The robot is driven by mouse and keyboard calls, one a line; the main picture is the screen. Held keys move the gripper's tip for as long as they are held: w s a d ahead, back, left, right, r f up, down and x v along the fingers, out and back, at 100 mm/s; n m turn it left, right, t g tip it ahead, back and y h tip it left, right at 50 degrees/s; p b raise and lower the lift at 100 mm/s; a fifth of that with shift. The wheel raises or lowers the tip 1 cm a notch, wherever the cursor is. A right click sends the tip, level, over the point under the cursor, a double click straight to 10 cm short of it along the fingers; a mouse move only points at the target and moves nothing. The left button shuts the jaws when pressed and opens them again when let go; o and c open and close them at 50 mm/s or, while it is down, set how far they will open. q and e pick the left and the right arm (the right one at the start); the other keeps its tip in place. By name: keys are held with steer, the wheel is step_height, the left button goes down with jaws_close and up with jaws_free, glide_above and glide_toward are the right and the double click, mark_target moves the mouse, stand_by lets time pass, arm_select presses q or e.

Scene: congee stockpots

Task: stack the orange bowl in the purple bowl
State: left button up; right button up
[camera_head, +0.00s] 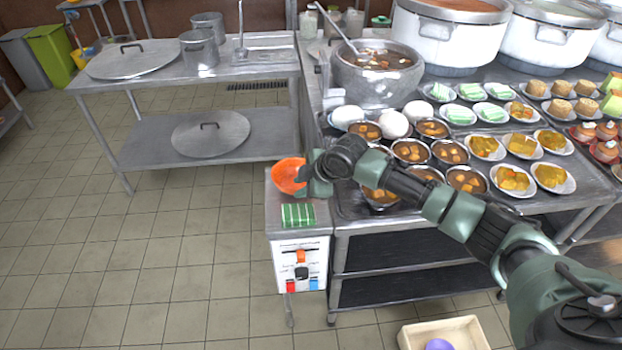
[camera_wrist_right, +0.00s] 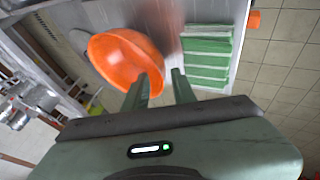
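The orange bowl (camera_head: 289,175) is at the left end of the counter, on the small side stand, behind a green striped block. In the right wrist view the orange bowl (camera_wrist_right: 120,58) is just beyond the fingers. My right gripper (camera_head: 306,178) is at the bowl's right side. In its wrist view the fingers (camera_wrist_right: 162,85) are apart, with the bowl's near rim reaching between their tips; I cannot tell if they touch it. The purple bowl (camera_head: 438,345) lies low in a pale wooden box (camera_head: 410,338) at the bottom edge, partly cut off. My left gripper is not in view.
The green striped block (camera_head: 298,215), also in the wrist view (camera_wrist_right: 207,55), lies close to the bowl. Filled bowls (camera_head: 410,151) and plates crowd the counter beside my right arm. A large pot (camera_head: 375,80) stands behind. The tiled floor at left is clear.

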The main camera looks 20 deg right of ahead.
steer(key=shift+o, duration=0.2)
steer(key=v, duration=0.8)
steer(key=shift+r, duration=0.15)
steer(key=w+f+m, duration=0.2)
steer(key=f+m, duration=0.1)
steer(key=m, duration=0.6)
steer(key=w+f+m+g+b, duration=0.1)
steer(key=w+f+m, duration=0.1)
steer(key=m, duration=0.8)
steer(key=w+f+m+h+b, duration=0.1)
steer(key=f+m, duration=0.3)
steer(key=m, duration=0.6)
steer(key=shift+w+d+f, duration=0.2)
steer(key=shift+w, duration=0.3)
steer(key=shift+w+f, duration=0.25)
steer(key=shift+f, duration=0.2)
jaws_close()
steer(key=shift+s, duration=0.1)
